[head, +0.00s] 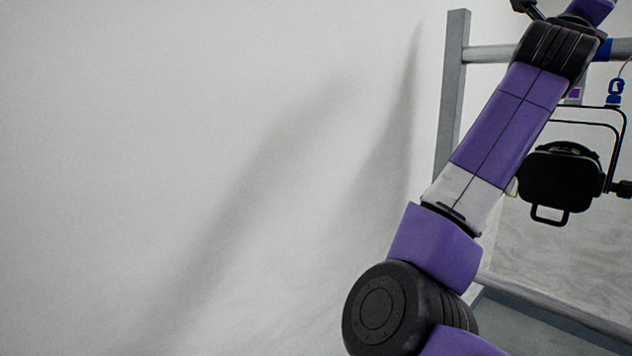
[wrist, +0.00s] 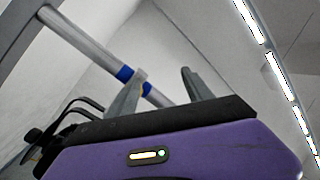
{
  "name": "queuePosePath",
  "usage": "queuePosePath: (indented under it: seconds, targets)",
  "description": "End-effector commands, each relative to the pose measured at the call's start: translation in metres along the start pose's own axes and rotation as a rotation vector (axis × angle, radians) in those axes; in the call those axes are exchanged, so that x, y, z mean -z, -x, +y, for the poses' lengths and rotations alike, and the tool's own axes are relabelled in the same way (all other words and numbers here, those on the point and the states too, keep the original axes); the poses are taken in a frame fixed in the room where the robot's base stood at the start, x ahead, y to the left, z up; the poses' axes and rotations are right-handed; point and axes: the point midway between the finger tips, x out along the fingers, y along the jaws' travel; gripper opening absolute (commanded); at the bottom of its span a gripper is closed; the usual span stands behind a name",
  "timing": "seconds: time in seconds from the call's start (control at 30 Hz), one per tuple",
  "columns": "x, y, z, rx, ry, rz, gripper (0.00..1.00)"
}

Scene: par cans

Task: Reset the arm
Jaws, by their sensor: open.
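My gripper (wrist: 166,92) shows in the wrist view with its two grey fingers apart and nothing between them. A horizontal grey bar with blue bands (wrist: 95,48) runs behind the fingers; I cannot tell the gap between them. In the head view my purple and black arm reaches up to the top right, and the gripper itself is out of the picture. A black par can (head: 560,183) hangs from a black bracket just right of my arm. Part of a par can (wrist: 68,132) also shows at the lower left of the wrist view.
A grey metal frame has an upright post (head: 453,95), a top bar (head: 487,53) and a low rail (head: 560,315). A blue clip (head: 615,92) hangs at the right. White wall (head: 180,150) fills the left. Ceiling lights (wrist: 285,85) show in the wrist view.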

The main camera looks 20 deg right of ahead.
Motion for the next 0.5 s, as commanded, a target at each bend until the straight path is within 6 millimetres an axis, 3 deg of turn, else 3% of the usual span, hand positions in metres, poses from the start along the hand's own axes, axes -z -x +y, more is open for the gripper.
queuePosePath:
  seconds: [0.2,0.5]
  targets:
    - [-0.012,0.055,0.046,0.138,0.431,-0.129,0.59]
    - [-0.016,0.147,0.122,0.312,0.895,-0.298,0.59]
